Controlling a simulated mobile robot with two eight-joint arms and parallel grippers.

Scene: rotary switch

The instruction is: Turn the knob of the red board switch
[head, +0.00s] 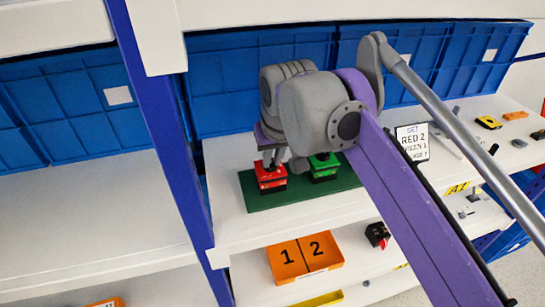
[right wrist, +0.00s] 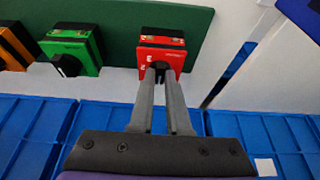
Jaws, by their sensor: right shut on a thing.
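The red switch (head: 270,180) stands on the green board (head: 295,199) on the white shelf. My right gripper (head: 271,163) comes down on it from above. In the right wrist view the two fingers (right wrist: 160,72) are shut on the black knob (right wrist: 154,64) at the face of the red switch (right wrist: 174,47). The fingers hide part of the knob, and its pointer position cannot be read. My left gripper is not in view.
The green switch (head: 323,168) stands close to the right of the red one. An orange switch (right wrist: 13,47) is beyond it. A sign (head: 412,142) reading "SET RED 2" stands on the shelf. Blue crates (head: 245,75) line the back. A blue post (head: 165,130) is at left.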

